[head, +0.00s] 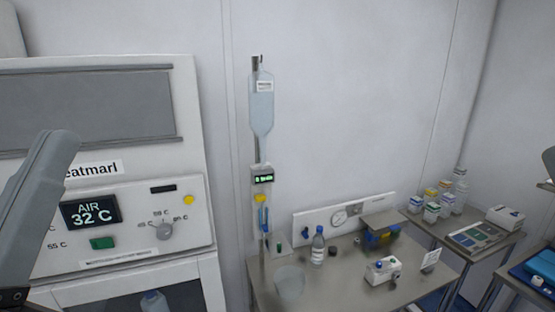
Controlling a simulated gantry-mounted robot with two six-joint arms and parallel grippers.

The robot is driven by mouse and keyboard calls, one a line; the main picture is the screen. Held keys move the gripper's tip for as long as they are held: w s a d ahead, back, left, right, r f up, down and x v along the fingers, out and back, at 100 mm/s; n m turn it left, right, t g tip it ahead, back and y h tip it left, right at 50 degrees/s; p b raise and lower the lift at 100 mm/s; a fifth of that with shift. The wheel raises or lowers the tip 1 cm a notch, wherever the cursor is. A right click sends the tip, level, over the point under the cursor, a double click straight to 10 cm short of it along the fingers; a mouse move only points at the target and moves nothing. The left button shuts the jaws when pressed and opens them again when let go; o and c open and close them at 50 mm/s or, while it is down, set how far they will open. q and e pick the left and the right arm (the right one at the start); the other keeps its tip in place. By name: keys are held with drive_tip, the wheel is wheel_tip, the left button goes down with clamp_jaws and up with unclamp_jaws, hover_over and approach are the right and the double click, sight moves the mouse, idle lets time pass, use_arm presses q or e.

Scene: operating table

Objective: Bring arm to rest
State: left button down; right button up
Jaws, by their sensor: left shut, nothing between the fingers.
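My left gripper (56,150) rises along the left edge of the head view, pointing up and tilted slightly right. Its fingers are shut with nothing between them. It stands in front of the white warming cabinet (190,130) and hides part of the name label and the panel's left side. I cannot tell how far it is from the cabinet. My right gripper is out of view.
The cabinet display (90,211) reads AIR 32 C. An IV bag (262,105) hangs on a pole by the wall. A metal table (335,285) holds a bottle (318,246), a clear cup (289,283) and small boxes. A side table (425,225) stands right.

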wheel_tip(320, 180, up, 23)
drive_tip(key=p, duration=1.9)
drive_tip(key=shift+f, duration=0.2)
